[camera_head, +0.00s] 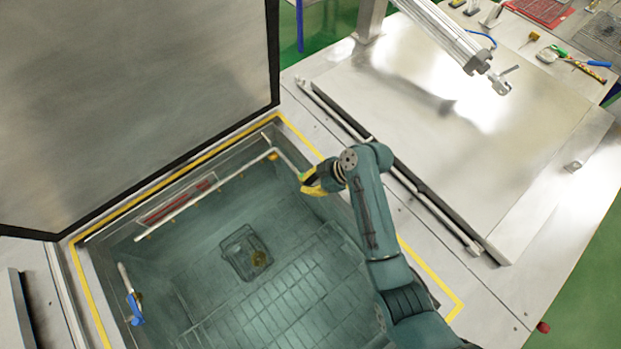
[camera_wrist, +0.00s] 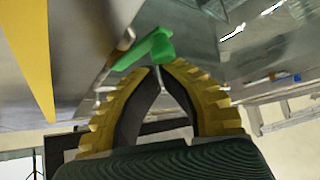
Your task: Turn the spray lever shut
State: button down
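The green lever (camera_wrist: 155,48) shows in the wrist view right at my fingertips, beside a pipe with a brownish fitting. In the head view only a small green part (camera_head: 302,176) of it shows, at the pipe end on the tank's upper right edge. My gripper (camera_head: 305,182) reaches this spot from the right, over the tank rim. In the wrist view its yellow ribbed fingers (camera_wrist: 159,68) draw together to a narrow gap with the green lever between the tips. The exact contact is partly hidden.
The tank's yellow-edged rim (camera_head: 440,285) surrounds an open basin with a small basket (camera_head: 243,252) on its floor. A raised metal lid (camera_head: 130,90) stands at the left. A blue handle (camera_head: 134,310) hangs on the left wall. A flat closed lid (camera_head: 450,130) lies right of my arm.

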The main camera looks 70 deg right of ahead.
jog(key=shift+s, duration=0.3)
jog(key=shift+w, duration=0.1)
